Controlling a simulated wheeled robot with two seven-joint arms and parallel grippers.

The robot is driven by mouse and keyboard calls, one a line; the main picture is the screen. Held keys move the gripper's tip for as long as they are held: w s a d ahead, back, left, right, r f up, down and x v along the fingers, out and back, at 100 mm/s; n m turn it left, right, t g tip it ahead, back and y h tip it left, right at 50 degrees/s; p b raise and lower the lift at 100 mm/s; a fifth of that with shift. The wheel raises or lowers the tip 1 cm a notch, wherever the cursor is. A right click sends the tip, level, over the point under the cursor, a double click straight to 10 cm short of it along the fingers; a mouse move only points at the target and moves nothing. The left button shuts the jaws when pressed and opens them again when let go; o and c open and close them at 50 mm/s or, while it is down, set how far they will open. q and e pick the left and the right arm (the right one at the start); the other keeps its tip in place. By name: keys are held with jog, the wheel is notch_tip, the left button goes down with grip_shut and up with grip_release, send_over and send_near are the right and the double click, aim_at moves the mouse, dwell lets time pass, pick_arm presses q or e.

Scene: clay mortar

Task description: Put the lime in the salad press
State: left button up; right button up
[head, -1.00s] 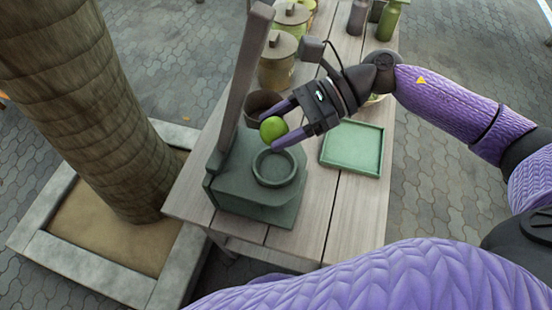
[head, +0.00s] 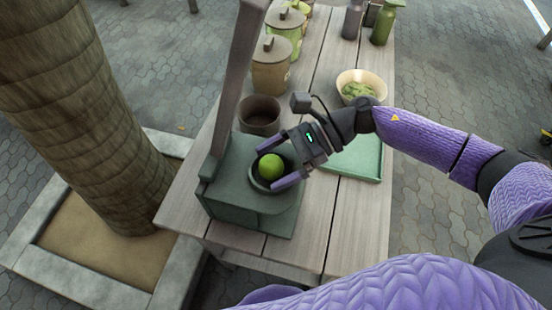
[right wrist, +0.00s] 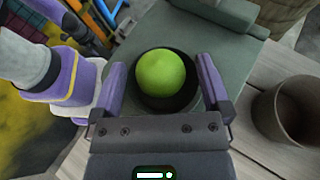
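The green lime (head: 271,166) sits in the round cup (head: 287,186) of the dark green salad press (head: 240,214). In the right wrist view the lime (right wrist: 160,73) rests inside the dark cup (right wrist: 178,103). My right gripper (head: 268,167) is over the cup with one finger on each side of the lime. Its fingers are spread wide, with a gap to the lime on both sides. The press's tall lever (head: 236,75) stands raised at the back left. My left gripper is not in view.
A brown bowl (head: 260,113) stands behind the press. A green tray (head: 355,160) lies to its right, partly behind my right gripper. A bowl of greens (head: 360,87), lidded jars (head: 271,65) and bottles (head: 385,22) stand farther back. A tree trunk (head: 90,120) rises left of the table.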

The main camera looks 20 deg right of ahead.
jog(key=shift+r, duration=0.15)
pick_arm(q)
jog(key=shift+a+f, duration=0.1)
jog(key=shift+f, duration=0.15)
pick_arm(e)
jog(key=v, duration=1.2)
